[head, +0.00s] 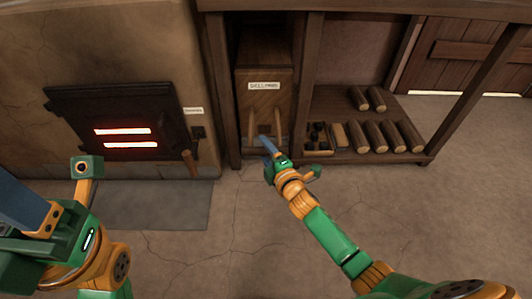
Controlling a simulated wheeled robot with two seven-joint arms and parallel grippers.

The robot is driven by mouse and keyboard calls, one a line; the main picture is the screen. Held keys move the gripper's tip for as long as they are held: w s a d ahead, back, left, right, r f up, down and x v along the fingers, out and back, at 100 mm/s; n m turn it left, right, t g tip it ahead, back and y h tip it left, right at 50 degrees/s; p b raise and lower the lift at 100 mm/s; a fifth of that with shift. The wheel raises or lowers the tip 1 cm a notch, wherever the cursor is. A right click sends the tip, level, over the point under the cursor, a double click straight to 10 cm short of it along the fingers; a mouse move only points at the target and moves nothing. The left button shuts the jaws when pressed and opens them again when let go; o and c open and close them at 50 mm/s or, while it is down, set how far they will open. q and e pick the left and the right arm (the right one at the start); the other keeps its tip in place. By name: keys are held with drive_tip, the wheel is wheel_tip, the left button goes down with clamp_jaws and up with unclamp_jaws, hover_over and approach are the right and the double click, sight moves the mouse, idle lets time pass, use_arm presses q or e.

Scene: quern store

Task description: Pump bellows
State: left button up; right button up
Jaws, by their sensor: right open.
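The bellows (264,75) appear to be the tall wooden box with a small white label, standing in a narrow bay right of the furnace; the label is hard to read. Two light wooden uprights, perhaps handles (252,122), stand at its lower front. My right gripper (265,142) is open, its blue fingers pointing at the foot of the box between the uprights. I cannot tell whether it touches anything. My left arm is at the left edge, with a blue part (22,203) that may be its gripper; its jaw state is unclear.
The furnace has a dark iron door (120,115) with two glowing slits and a wooden-handled lever (189,160) beside it. A grey slab (150,205) lies before it. A shelf on the right holds several logs (375,135) and small dark items (318,135). The floor in front is clear.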

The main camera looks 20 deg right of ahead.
clamp_jaws()
idle(1.4)
